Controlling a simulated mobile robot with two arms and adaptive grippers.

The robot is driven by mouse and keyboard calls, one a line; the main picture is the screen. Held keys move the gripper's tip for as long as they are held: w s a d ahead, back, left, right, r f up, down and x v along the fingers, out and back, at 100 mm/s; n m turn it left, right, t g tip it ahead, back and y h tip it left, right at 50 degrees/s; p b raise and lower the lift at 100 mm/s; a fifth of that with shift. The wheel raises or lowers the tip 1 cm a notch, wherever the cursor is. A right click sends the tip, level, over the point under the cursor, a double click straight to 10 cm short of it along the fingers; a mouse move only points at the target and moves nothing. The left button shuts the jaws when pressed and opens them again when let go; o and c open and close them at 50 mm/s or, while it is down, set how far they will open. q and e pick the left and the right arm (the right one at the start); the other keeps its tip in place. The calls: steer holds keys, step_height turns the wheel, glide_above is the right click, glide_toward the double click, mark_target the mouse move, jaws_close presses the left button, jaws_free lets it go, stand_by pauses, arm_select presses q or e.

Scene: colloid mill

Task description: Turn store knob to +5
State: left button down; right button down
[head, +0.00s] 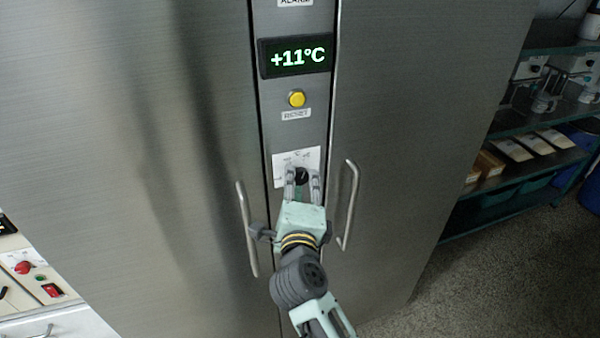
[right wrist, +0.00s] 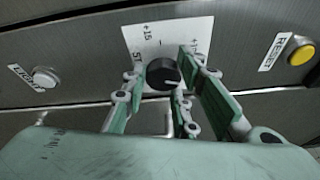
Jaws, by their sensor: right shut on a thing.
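The black round store knob (head: 302,175) sits on a white dial card (head: 283,161) on the centre strip of the steel cabinet. My right gripper (head: 303,180) reaches up from below with its fingers either side of the knob. In the right wrist view the right gripper (right wrist: 163,72) is shut on the knob (right wrist: 162,74), whose pale mark points toward the lower right of that picture. The card's marks are partly hidden by the fingers; "+15" and part of "ST" show. The display (head: 295,56) above reads +11°C. My left gripper is not in view.
A yellow RESET button (head: 296,99) sits between display and knob. A left door handle (head: 246,228) and a right door handle (head: 349,205) flank my right arm closely. In the wrist view a white LIGHT button (right wrist: 45,77) is at left. Shelves (head: 540,160) stand at right.

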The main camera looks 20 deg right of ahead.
steer(key=shift+f+m+g+p, duration=0.3)
steer(key=shift+f+m+p, duration=0.2)
steer(key=shift+m, duration=0.2)
steer(key=shift+a, duration=0.1)
steer(key=c, duration=1.6)
jaws_free()
steer(key=shift+o, duration=0.2)
steer(key=shift+r, duration=0.1)
steer(key=shift+r, duration=0.2)
steer(key=shift+s, duration=0.1)
steer(key=v, duration=1.1)
steer(key=shift+s, duration=0.4)
